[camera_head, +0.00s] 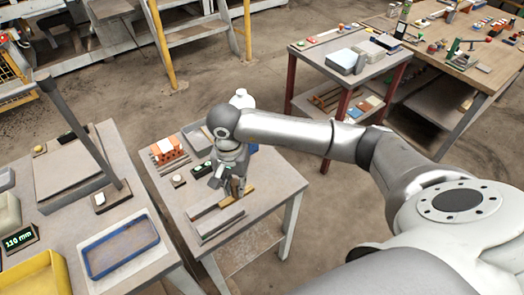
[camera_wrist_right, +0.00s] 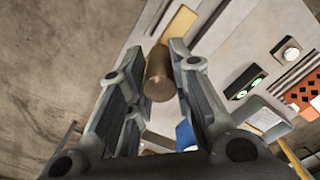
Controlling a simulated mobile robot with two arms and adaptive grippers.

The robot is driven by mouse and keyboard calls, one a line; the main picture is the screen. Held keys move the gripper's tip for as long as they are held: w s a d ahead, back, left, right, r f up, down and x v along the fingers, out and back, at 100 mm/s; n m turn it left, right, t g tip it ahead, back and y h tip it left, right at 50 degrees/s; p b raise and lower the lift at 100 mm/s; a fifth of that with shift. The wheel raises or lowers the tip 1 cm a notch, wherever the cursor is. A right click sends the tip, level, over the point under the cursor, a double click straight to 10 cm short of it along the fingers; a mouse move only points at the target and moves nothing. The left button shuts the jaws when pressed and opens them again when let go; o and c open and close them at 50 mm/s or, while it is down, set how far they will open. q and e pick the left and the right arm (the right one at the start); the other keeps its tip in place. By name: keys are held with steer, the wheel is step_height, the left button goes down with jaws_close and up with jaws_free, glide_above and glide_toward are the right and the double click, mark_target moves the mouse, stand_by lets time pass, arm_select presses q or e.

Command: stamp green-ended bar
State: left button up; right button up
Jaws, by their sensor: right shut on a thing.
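My right gripper (camera_head: 236,190) is low over the middle table. In the right wrist view its two fingers (camera_wrist_right: 158,80) stand on either side of a brown cylinder (camera_wrist_right: 159,75) and are shut on it. The cylinder looks like a stamp handle; its lower end is hidden. Long narrow bars (camera_head: 218,222) lie side by side near the table's front edge, just left of the gripper. Their end colours are too small to tell, so I cannot pick out the green-ended one. A tan block (camera_head: 248,188) lies beside the gripper and shows in the wrist view (camera_wrist_right: 181,24). My left gripper is not in view.
An orange hollow brick (camera_head: 170,152), a small green-lit display (camera_head: 201,169) and a white button on a dark base (camera_head: 178,181) stand behind the bars. A blue-rimmed tray (camera_head: 121,268) and a yellow bin (camera_head: 35,278) are on the left table. Floor separates the tables.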

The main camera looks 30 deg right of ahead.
steer(key=a, duration=0.1)
steer(key=a+p, duration=0.1)
steer(key=a, duration=0.1)
steer(key=a+p, duration=0.1)
steer(key=a, duration=0.1)
steer(key=shift+w+a+r, duration=0.2)
steer(key=shift+a+r, duration=0.05)
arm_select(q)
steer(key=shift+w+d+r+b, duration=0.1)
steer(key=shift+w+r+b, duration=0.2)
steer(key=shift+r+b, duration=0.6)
arm_select(e)
steer(key=shift+a+f, duration=0.2)
steer(key=shift+f, duration=1.35)
steer(key=shift+a+f, duration=0.15)
steer(key=shift+f, duration=1.4)
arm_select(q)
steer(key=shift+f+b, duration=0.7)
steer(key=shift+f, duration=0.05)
arm_select(e)
steer(key=shift+f, duration=0.5)
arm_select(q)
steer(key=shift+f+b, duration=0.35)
arm_select(e)
steer(key=shift+s+f, duration=0.2)
steer(key=shift+r, duration=0.1)
